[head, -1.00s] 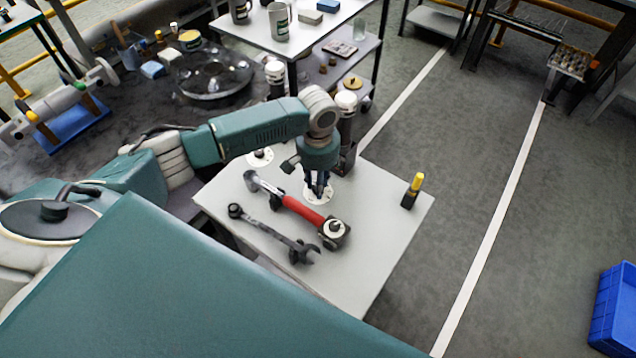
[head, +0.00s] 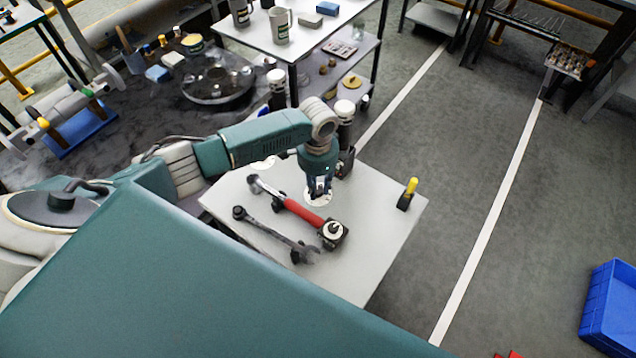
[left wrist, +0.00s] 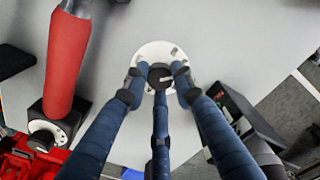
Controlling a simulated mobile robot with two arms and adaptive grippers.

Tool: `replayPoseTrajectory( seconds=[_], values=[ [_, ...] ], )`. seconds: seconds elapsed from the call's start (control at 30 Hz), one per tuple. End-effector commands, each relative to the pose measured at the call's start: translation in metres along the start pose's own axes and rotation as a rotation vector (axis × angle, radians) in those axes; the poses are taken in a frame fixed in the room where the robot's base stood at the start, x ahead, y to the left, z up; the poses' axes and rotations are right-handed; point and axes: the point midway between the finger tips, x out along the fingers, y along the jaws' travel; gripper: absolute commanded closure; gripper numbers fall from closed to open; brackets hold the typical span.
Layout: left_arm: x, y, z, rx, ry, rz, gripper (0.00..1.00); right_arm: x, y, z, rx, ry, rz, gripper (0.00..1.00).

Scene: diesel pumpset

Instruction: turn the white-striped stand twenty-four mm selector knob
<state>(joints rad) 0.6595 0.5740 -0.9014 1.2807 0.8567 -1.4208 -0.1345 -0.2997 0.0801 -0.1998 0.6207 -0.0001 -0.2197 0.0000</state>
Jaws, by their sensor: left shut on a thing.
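The selector knob (left wrist: 160,76) is a small dark knob with a light stripe on top, seen in the left wrist view. It sits on a round white dial plate (left wrist: 153,50), which also shows on the table in the head view (head: 317,202). My left gripper (head: 319,191) points down at this dial, and its blue fingers hide the knob there. In the left wrist view the fingers (left wrist: 158,84) close around the knob from several sides and are shut on it. My right gripper is in neither view.
A red-handled torque wrench (head: 303,212) and a dark spanner (head: 270,232) lie close beside the dial. A black box with a white dial (head: 333,233) is at the wrench's end. A yellow-topped item (head: 409,192) stands near the table's right edge (head: 395,240).

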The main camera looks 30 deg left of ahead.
Motion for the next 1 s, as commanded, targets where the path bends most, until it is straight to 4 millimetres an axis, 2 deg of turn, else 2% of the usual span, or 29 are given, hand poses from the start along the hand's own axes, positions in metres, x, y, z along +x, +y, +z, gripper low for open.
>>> replayPoseTrajectory(
  seconds=[0.4, 1.0],
  values=[
    [0.0013, -0.0007, 0.0038, 0.393, -0.010, 0.003, 1.00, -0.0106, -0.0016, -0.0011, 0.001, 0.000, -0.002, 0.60],
    [0.0018, -0.0038, 0.0036, 0.905, -0.011, 0.002, 1.00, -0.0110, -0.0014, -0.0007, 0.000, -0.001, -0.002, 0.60]
  ],
)
